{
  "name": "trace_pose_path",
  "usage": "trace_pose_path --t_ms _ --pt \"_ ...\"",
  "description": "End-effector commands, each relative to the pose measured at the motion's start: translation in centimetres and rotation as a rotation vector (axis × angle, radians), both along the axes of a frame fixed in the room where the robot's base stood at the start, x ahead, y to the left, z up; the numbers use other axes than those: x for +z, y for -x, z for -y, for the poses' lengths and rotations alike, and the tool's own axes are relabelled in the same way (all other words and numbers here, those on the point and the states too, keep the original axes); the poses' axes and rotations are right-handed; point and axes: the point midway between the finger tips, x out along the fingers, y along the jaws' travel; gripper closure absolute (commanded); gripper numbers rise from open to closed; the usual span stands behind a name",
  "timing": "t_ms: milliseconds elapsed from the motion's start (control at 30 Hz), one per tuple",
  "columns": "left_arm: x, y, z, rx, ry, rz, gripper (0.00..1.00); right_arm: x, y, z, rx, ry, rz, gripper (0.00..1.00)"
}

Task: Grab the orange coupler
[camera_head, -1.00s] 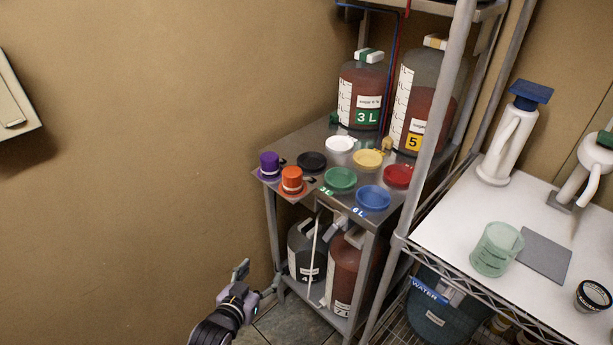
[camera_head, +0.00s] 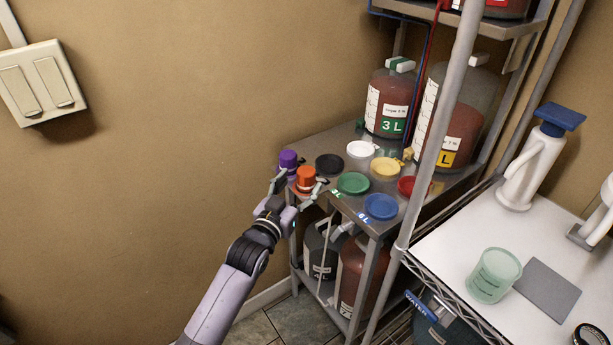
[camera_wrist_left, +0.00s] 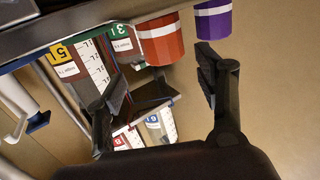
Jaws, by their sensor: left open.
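The orange coupler (camera_head: 306,179) stands upright near the front left corner of the metal shelf's top. My left gripper (camera_head: 297,191) is open with its fingers pointing toward it, one finger on each side in the head view. In the left wrist view the orange coupler (camera_wrist_left: 162,42) shows upside down with a white band, ahead of the gap between the open fingers (camera_wrist_left: 160,75). I cannot tell whether a finger touches it. My right gripper is in neither view.
A purple coupler (camera_head: 288,160) stands close beside the orange one, behind the left finger. A 3 L jug (camera_head: 390,100) stands behind. Open space lies left of the shelf.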

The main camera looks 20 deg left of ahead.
Motion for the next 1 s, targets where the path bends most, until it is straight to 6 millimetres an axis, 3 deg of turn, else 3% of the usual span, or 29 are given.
trace_pose_path --t_ms 267,600,900,1000 --pt "0.0 -2.0 0.1 0.000 -0.001 -0.001 0.36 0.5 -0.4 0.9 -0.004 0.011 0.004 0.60" --pt "-0.3 -6.0 0.1 0.000 -0.001 0.000 0.36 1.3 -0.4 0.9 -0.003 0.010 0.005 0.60" --pt "-0.4 -6.4 0.2 0.000 -0.001 -0.001 0.36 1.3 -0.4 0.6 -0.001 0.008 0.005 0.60" --pt "-0.4 -6.4 0.2 0.000 -0.001 -0.001 0.43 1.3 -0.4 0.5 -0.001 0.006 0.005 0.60"
